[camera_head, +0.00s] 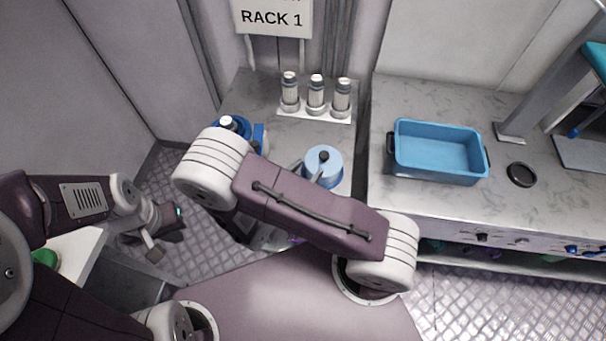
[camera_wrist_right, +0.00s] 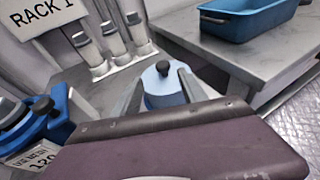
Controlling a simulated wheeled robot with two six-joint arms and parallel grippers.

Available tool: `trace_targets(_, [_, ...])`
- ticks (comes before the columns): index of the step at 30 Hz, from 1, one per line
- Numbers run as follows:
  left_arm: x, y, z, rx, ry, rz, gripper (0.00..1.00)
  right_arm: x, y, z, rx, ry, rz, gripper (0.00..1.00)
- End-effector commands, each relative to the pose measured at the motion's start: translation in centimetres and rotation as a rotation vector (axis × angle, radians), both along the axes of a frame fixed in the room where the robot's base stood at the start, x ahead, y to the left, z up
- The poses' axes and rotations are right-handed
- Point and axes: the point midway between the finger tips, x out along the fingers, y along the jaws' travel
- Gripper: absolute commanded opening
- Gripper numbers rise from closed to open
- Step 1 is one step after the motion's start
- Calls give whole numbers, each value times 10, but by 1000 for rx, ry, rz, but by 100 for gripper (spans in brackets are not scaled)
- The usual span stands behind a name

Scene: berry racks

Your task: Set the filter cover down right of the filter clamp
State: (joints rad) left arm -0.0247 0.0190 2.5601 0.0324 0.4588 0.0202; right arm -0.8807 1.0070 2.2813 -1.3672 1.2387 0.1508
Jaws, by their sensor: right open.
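The filter cover (camera_head: 323,168), light blue and round with a black knob, stands upright on the rack counter, right of the filter clamp. It also shows in the right wrist view (camera_wrist_right: 165,88). The filter clamp (camera_head: 232,127) is the blue fixture at the counter's left; its labelled part shows in the right wrist view (camera_wrist_right: 38,125). My right gripper (camera_wrist_right: 162,92) is open, with its fingers on either side of the cover; whether they touch it is unclear. My right arm hides part of the clamp and counter. My left gripper (camera_head: 163,232) hangs over the floor at left, away from both.
A white holder with three capped bottles (camera_head: 316,94) stands at the back of the counter under the RACK 1 sign (camera_head: 272,18). A blue tray (camera_head: 440,178) and a black disc (camera_head: 521,174) are on the right counter. A gap separates the counters.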

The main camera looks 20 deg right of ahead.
Motion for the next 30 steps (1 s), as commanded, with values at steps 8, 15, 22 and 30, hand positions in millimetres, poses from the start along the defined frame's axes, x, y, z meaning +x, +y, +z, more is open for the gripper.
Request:
trace_targets(8, [0,0,-1,0,0,0,0,-13,17,6,1,0,-1,50])
trace_targets(15, [0,0,0,0,0,0,0,-69,-39,14,287,-31,-536,50])
trace_targets(22, [0,0,-1,0,0,0,0,-116,-9,19,1075,-393,-1501,50])
trace_targets(30, [0,0,-1,0,0,0,0,-73,-1,49,1479,-756,-1813,50])
